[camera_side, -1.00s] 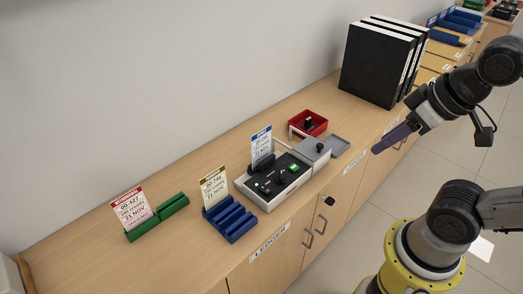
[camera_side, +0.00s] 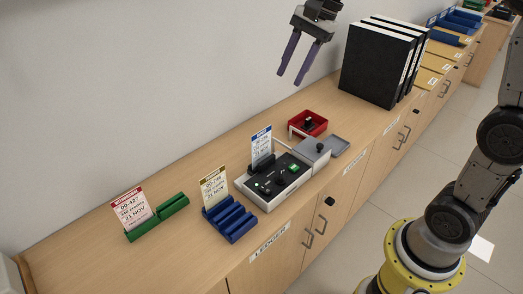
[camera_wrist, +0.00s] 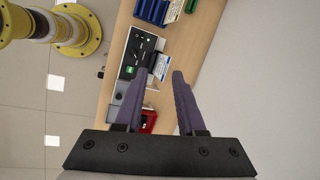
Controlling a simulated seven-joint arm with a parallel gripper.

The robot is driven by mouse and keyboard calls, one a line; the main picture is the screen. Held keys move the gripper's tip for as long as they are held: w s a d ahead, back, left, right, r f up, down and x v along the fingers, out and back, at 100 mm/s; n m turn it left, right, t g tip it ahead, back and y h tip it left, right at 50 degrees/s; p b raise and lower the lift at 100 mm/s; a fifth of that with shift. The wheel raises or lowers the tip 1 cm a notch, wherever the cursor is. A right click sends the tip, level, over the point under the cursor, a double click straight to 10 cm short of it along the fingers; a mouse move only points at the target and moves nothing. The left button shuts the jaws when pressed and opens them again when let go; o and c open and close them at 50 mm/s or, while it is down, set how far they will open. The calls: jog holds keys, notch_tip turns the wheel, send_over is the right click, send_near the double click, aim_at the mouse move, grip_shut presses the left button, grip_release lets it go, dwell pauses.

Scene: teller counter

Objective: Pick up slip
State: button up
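Three slips stand upright on the counter. A red-headed slip (camera_side: 132,208) is in a green holder (camera_side: 172,207), a yellow-headed slip (camera_side: 214,187) is in a blue holder (camera_side: 238,228), and a blue-headed slip (camera_side: 261,146) stands at the back of a grey machine (camera_side: 280,186). My gripper (camera_side: 290,80) is high above the counter, behind and above the machine, with its two purple fingers apart and empty. In the wrist view, the blue-headed slip (camera_wrist: 160,66) shows between the fingertips (camera_wrist: 160,74), farther away and below. Which slip is meant cannot be told.
A red tray (camera_side: 320,128) with a black-handled thing lies behind the machine. Black ledgers (camera_side: 375,65) stand at the right. A wall runs along the counter's back. The wooden counter (camera_side: 80,236) is clear at the front left.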

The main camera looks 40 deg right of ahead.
jog(key=w+d+f+m+g, duration=0.1)
jog(key=w+d+f+m, duration=0.1)
jog(key=w+f, duration=0.35)
jog(key=m+g+y, duration=0.1)
jog(key=g, duration=0.1)
send_near(258, 145)
jog(key=shift+d+x, duration=0.1)
jog(key=shift+x, duration=2.45)
jog(key=shift+d+x, duration=0.15)
jog(key=shift+x, duration=2.4)
jog(key=shift+w+f, duration=0.1)
grip_shut()
